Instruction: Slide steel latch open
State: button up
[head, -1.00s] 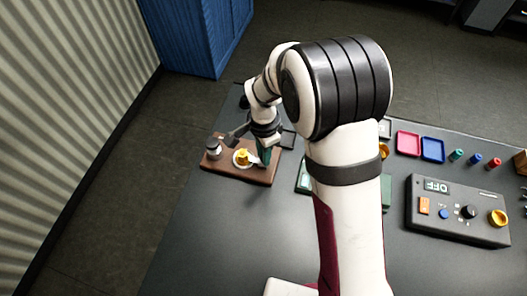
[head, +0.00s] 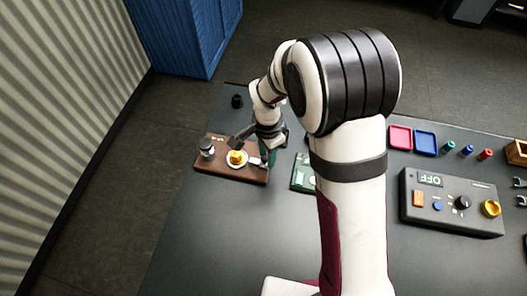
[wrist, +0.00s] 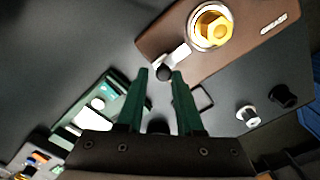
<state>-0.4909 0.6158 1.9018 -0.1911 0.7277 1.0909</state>
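The steel latch (wrist: 175,58) is a short pale bar with a dark round knob (wrist: 163,73), lying at the edge of the brown board (wrist: 160,38). Its inner end is close to the white ring around the yellow hex nut (wrist: 211,26). In the head view the latch (head: 256,161) shows right of the nut (head: 236,157), on the board (head: 232,174). My gripper (wrist: 160,74) is open, its two green fingers apart. The knob appears between the fingertips in the wrist view, but I cannot tell whether they touch it. In the head view my gripper (head: 270,150) is at the board's right edge.
A green device (head: 302,173) lies right of the board. A grey control box (head: 450,203) reading OFF and pink and blue trays (head: 425,143) are farther right. The table front is clear.

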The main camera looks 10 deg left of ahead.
jog(key=shift+o, duration=1.3)
jog(key=shift+a+r, duration=0.1)
notch_tip(320, 180, up, 16)
jog(key=shift+f, duration=0.2)
